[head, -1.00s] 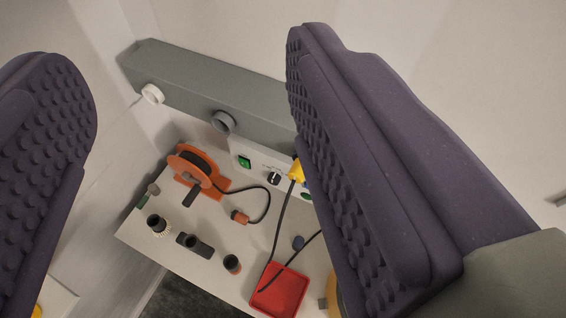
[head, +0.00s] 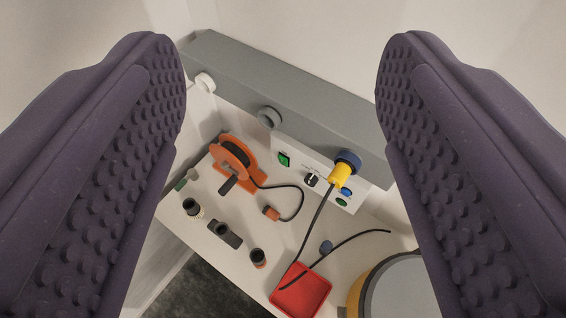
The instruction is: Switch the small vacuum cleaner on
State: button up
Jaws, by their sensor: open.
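The small vacuum cleaner is most likely the round grey-topped body with a yellow side (head: 392,290) at the lower right, cut off by the frame edge and partly hidden by my right finger. I cannot make out a switch on it. My gripper (head: 282,80) is open and empty, its two purple studded fingers wide apart above the bench. A yellow plug (head: 341,175) sits at a blue socket (head: 348,158) on the wall panel, with a black cable running down from it. A black rotary knob (head: 312,179) and a green switch (head: 284,159) are on the same panel.
An orange cable reel (head: 234,157) stands on the white bench (head: 215,255) at the left. A red tray (head: 300,291) lies near the front edge, with cable over it. Several dark nozzles, including one upright (head: 258,257), stand at the front left. A grey duct (head: 300,100) runs along the back.

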grip_shut()
dwell(0.3)
dwell(1.6)
